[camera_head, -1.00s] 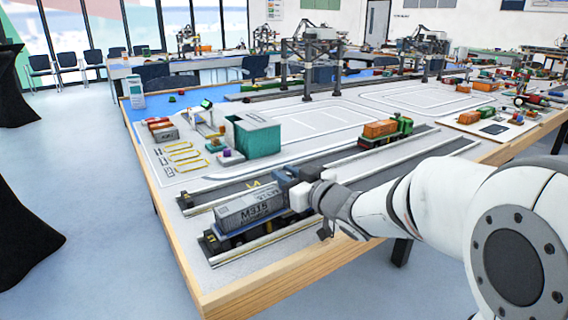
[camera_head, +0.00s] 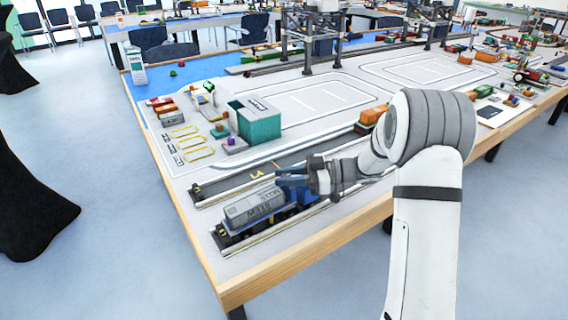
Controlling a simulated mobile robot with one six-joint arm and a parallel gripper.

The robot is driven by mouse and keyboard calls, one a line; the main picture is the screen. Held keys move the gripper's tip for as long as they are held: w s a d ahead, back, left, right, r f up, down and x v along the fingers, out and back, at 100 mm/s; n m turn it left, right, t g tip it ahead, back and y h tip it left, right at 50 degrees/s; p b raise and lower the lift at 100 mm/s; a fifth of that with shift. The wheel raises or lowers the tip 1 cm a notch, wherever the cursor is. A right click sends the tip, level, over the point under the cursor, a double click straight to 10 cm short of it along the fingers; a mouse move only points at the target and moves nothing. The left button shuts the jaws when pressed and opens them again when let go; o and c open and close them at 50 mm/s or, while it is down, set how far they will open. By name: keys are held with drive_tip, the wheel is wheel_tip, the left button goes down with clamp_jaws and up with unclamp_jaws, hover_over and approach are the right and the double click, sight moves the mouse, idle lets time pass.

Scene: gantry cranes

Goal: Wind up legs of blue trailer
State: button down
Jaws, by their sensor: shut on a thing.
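The blue trailer (camera_head: 228,239) stands in the lane at the table's near left. It carries a grey container (camera_head: 254,207) with white lettering. Blue parts (camera_head: 303,196) show at its right end, partly under my gripper. My gripper (camera_head: 285,181) is at that right end, reaching in from the right. It is shut on a small part there, which the jaws hide. The trailer's legs are too small and too covered to make out.
A green open-topped box (camera_head: 259,122) stands behind the lanes. Yellow frames (camera_head: 186,143) and small blocks lie left of it. An orange container (camera_head: 371,115) is partly behind my arm. Gantry cranes (camera_head: 322,25) stand farther back. The wooden table edge (camera_head: 262,280) runs close in front.

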drive_tip(key=n+g+p, duration=0.1)
drive_tip(key=g, duration=0.2)
drive_tip(key=n+g+h+p, duration=0.1)
drive_tip(key=n+g+p, duration=0.1)
drive_tip(key=shift+a+r+n+g, duration=0.1)
drive_tip(key=shift+a+n+g, duration=0.05)
drive_tip(key=shift+n+g, duration=0.2)
drive_tip(key=c, duration=2.2)
unclamp_jaws()
drive_tip(key=n+g+h+p, duration=0.2)
drive_tip(key=g+p, duration=0.1)
drive_tip(key=shift+s+r+p, duration=0.1)
drive_tip(key=shift+p, duration=0.25)
drive_tip(key=n+g+h+p, duration=0.1)
drive_tip(key=g+p, duration=0.1)
drive_tip(key=p, duration=0.2)
drive_tip(key=shift+n+h, duration=0.35)
drive_tip(key=shift+h, duration=0.05)
drive_tip(key=shift+g, duration=0.35)
drive_tip(key=shift+f+n+h+p, duration=0.3)
drive_tip(key=shift+f+p, duration=0.05)
drive_tip(key=shift+p, duration=0.25)
drive_tip(key=c, duration=1.2)
unclamp_jaws()
drive_tip(key=shift+r, duration=0.1)
